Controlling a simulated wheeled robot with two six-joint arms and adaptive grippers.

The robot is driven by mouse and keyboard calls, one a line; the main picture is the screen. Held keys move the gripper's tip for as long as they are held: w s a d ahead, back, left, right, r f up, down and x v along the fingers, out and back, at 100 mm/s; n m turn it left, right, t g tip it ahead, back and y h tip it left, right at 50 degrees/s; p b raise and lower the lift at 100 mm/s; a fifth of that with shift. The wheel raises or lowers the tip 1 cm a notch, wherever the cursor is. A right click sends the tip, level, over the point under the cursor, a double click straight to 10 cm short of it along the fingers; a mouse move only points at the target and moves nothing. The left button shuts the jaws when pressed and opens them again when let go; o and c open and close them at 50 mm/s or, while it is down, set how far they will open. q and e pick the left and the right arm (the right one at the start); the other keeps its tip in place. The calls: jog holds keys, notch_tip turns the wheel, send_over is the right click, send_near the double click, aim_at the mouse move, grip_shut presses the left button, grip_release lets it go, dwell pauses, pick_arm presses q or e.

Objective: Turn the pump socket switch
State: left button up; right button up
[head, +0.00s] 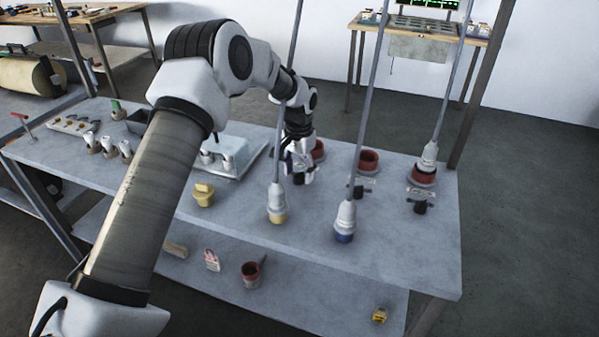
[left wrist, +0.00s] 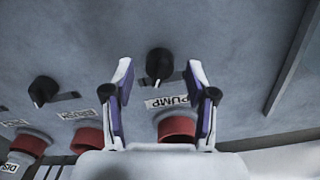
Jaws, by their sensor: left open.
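My left gripper (head: 300,172) reaches down over the bench beside the leftmost of three red sockets. In the left wrist view its two fingers (left wrist: 160,95) are open, one on each side of the black pump switch knob (left wrist: 159,64). The knob shows between and slightly beyond the fingertips, and I see no clear contact. The "PUMP" label (left wrist: 167,102) lies below the knob, with the red pump socket (left wrist: 177,129) under it. In the head view the red pump socket (head: 318,149) is partly behind the gripper, which hides the knob. My right gripper is not in view.
A neighbouring black knob (left wrist: 43,89) stands left of the pump knob. Hanging plugs, yellow-tipped (head: 277,204) and blue-tipped (head: 345,222), are close to my left gripper. A third plug (head: 430,156) is at the right socket. A grey tray (head: 238,150) lies to the left.

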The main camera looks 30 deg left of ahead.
pick_arm(q)
jog(key=shift+f, duration=0.5)
jog(key=shift+s+r, duration=0.1)
jog(key=shift+r, duration=0.05)
jog(key=shift+c, duration=0.7)
grip_shut()
